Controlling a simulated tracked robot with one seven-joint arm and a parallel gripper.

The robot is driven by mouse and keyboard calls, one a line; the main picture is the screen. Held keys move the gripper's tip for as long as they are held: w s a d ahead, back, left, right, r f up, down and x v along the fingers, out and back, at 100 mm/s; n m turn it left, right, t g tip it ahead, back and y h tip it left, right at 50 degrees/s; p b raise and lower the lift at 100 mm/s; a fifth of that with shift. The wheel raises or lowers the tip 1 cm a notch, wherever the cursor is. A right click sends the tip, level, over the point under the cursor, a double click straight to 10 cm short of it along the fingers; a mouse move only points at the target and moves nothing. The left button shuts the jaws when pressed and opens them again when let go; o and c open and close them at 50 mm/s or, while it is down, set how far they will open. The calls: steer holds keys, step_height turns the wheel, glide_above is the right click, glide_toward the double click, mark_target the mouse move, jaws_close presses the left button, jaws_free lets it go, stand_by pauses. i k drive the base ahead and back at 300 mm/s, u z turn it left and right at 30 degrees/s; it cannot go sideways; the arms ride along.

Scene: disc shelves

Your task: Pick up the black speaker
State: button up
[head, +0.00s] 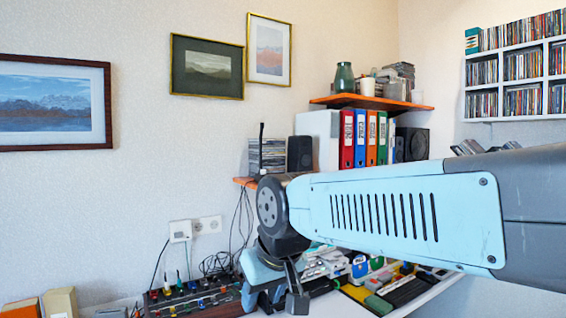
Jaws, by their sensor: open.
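A small black speaker (300,153) stands upright on the lower orange shelf (243,181), between a stack of discs and a white box. A second, larger black speaker (412,144) stands right of the ring binders; my arm hides what lies below it. My gripper (275,298) is open and points down over the desk, below and to the left of the small speaker and well apart from both speakers. Its fingertips are near the bottom edge of the view, and nothing shows held between them.
Ring binders (361,138) and disc cases (267,155) share the lower shelf. An upper shelf (371,102) holds a green vase (344,77). A mixer (190,299), cables and stationery crowd the desk. Framed pictures hang left; a white disc rack (508,80) hangs right.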

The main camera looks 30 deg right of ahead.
mark_target(300, 150)
steer(key=z, duration=0.05)
steer(key=k, duration=0.5)
steer(key=z, duration=0.85)
steer(key=i, duration=1.5)
steer(key=u, duration=0.15)
